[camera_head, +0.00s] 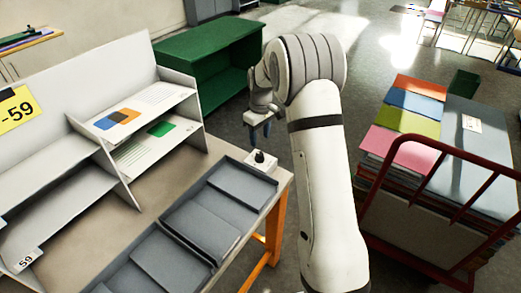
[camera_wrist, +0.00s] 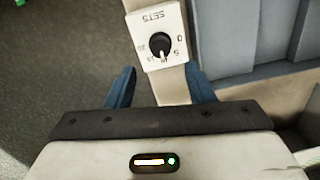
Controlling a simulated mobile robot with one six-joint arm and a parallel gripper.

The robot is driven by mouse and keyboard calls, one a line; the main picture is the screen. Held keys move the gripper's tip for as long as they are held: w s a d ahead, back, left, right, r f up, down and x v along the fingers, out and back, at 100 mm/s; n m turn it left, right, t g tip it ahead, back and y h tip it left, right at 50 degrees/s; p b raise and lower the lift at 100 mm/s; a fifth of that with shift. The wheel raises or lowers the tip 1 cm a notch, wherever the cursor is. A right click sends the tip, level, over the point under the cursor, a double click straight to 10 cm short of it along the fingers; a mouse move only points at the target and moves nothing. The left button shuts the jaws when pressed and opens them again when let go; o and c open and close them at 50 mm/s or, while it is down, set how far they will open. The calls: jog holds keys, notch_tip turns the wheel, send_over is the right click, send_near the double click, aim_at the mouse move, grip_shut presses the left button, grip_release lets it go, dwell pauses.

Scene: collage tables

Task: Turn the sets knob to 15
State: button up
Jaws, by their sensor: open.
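The sets knob (camera_wrist: 160,45) is black and round, on a white plate (camera_wrist: 150,22) marked SETS, which reads upside down in the wrist view. Small numbers ring the knob; 0 and 5 show on its right, and the others are hard to read. Its pale pointer mark appears to face down in that view, but the exact number is unclear. In the head view the knob (camera_head: 259,156) sits at the table's far right corner. My gripper (camera_wrist: 160,85) is open and empty, its blue fingers apart. In the head view my gripper (camera_head: 260,131) hangs above the knob, not touching it.
Grey trays (camera_head: 205,222) lie on the table beside the knob plate. A white shelf rack (camera_head: 125,195) with printed sheets stands at the left. A green cabinet (camera_head: 205,42) is behind. A red-railed cart (camera_head: 415,215) with coloured stacks stands at the right.

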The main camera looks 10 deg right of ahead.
aim_at(260, 153)
notch_tip(260, 153, down, 8)
jog(key=shift+a+r+p, duration=0.1)
jog(key=shift+r+p, duration=0.15)
jog(key=shift+p, duration=0.15)
jog(key=shift+c, duration=0.6)
